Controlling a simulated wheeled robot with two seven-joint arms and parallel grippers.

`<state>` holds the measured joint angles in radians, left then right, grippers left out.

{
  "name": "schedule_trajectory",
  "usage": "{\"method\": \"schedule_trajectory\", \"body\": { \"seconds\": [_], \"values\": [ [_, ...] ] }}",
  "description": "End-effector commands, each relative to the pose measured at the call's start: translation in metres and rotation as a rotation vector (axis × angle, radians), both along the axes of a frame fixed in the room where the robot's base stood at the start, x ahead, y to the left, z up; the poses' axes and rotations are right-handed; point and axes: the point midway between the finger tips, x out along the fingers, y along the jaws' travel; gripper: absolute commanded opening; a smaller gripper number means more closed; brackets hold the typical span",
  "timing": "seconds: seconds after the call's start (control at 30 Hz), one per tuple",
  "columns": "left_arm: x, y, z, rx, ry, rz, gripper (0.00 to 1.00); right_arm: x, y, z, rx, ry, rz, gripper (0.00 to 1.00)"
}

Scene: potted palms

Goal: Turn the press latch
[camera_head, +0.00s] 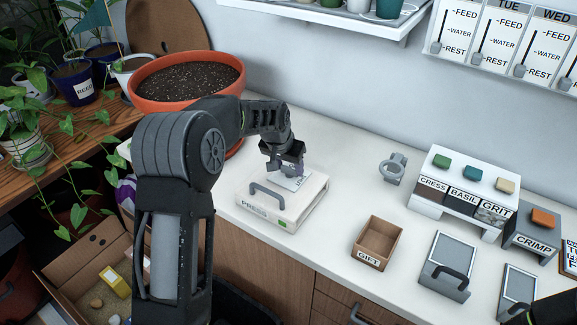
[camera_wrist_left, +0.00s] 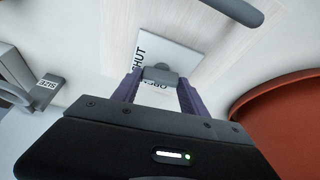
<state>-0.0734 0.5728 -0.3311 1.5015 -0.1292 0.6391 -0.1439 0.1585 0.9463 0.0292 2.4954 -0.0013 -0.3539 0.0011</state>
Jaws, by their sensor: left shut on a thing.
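The press (camera_head: 262,212) is a white box with a grey handle and a green mark on its front, standing on the counter. A white label plate on its top reads SHUT at one end in the left wrist view (camera_wrist_left: 150,50); the other word is partly covered. My left gripper (camera_head: 285,168) is over the plate, its purple fingers shut on the grey press latch (camera_wrist_left: 160,74). The gripper hides the latch in the head view. A dark part of my right arm, probably the gripper (camera_head: 530,312), shows at the bottom right corner; its jaws are unclear.
A large terracotta pot (camera_head: 145,92) of soil stands close behind my left arm. To the right are a grey ring-shaped fixture (camera_head: 393,168), a GIFT box (camera_head: 367,259), a CRESS/BASIL/GRIT stand (camera_head: 428,199), a CRIMP block (camera_head: 535,242) and grey handled trays (camera_head: 447,256). Counter between them is clear.

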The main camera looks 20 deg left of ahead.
Motion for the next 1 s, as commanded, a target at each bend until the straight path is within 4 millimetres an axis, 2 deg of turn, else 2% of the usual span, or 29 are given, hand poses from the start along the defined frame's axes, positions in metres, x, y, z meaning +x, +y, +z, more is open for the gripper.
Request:
{"method": "schedule_trajectory", "body": {
  "seconds": [1.0],
  "values": [
    [0.0035,-0.0053,0.0001,0.005,-0.002,0.920,0.10,0.0002,0.0000,-0.0081,0.000,-0.001,0.000,0.36]
  ]
}}
